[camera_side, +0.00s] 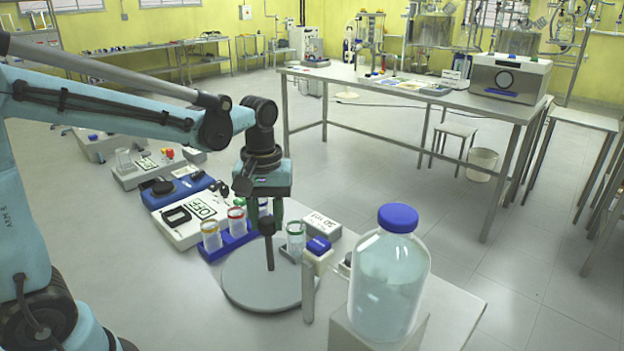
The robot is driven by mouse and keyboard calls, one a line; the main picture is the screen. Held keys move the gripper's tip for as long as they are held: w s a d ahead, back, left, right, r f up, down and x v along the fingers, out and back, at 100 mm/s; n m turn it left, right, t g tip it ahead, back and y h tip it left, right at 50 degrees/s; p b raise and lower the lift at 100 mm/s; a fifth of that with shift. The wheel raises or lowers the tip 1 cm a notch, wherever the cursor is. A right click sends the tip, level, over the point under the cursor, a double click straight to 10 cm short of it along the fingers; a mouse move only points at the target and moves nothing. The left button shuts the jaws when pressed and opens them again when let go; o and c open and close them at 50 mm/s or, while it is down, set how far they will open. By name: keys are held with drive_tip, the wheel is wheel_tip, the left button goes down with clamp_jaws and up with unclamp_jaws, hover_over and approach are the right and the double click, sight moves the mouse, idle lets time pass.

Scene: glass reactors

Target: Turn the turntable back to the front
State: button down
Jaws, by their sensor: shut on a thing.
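The turntable (240,287) is a flat grey disc low in the middle of the view. A dark upright post (270,255) with a thick black top stands on it, near its middle in this view. My gripper (265,222) points down over the back part of the disc. Its green fingers are shut at the post's black top, and the post appears to be the thing held. The exact contact between fingers and post is hard to see. Part of the disc's back edge is hidden by the fingers and vials.
A blue rack (229,246) with a yellow-rimmed vial (210,237) and a red-rimmed vial (236,223) stands behind left. A green-rimmed vial (296,242) is close at right. A large blue-capped bottle (388,280) stands front right. A switch box (188,221) is left.

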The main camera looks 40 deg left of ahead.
drive_tip(key=shift+n, duration=0.3)
idle(0.4)
drive_tip(key=c, duration=0.7)
unclamp_jaws()
drive_tip(key=shift+c, duration=0.2)
drive_tip(key=shift+r, duration=0.15)
wheel_tip(320, 180, up, 12)
drive_tip(key=s+d+f+m+t, duration=0.1)
drive_tip(key=s+f+m+t, duration=0.5)
drive_tip(key=f+m, duration=0.3)
drive_tip(key=shift+s+d+f+t, duration=0.3)
drive_tip(key=shift+f+t, duration=0.3)
drive_tip(key=shift+f, duration=0.2)
